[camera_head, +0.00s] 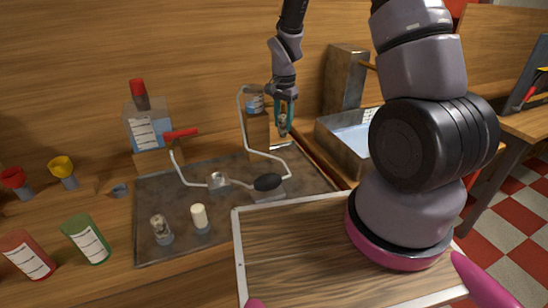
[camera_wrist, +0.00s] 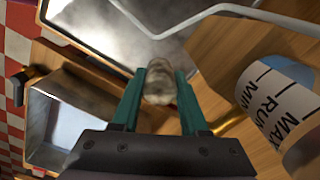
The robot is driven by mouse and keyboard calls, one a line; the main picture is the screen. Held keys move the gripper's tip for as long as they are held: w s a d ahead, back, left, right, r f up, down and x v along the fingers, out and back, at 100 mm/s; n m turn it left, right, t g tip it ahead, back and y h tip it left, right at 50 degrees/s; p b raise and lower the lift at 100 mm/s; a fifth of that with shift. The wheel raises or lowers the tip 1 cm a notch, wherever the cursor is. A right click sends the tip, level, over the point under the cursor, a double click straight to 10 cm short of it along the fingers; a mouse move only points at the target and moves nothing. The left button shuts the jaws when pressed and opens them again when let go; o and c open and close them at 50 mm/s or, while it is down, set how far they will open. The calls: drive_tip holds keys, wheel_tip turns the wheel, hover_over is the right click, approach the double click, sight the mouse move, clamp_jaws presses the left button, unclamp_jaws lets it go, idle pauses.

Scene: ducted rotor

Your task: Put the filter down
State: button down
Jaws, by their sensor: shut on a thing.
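My gripper (camera_head: 284,108) has teal fingers and hangs at the back, near the labelled container on its wooden block. It is shut on a small, mottled grey-brown filter (camera_wrist: 158,86), which sits between the fingertips in the wrist view. The filter (camera_head: 283,124) is small in the head view and points down, apparently clear of any surface. On the dark metal tray (camera_head: 150,196) stand a similar mottled cylinder (camera_head: 161,230) and a white cylinder (camera_head: 200,217), each in a grey base.
The labelled container (camera_wrist: 275,100) is close on the right in the wrist view. A metal basin (camera_head: 340,150) stands right of my gripper. Red and green canisters (camera_head: 86,240) are left. The tray's left rear is clear.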

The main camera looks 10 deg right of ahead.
wheel_tip(320, 180, down, 11)
drive_tip(key=shift+f, duration=0.2)
idle(0.3)
drive_tip(key=shift+c, duration=2.2)
unclamp_jaws()
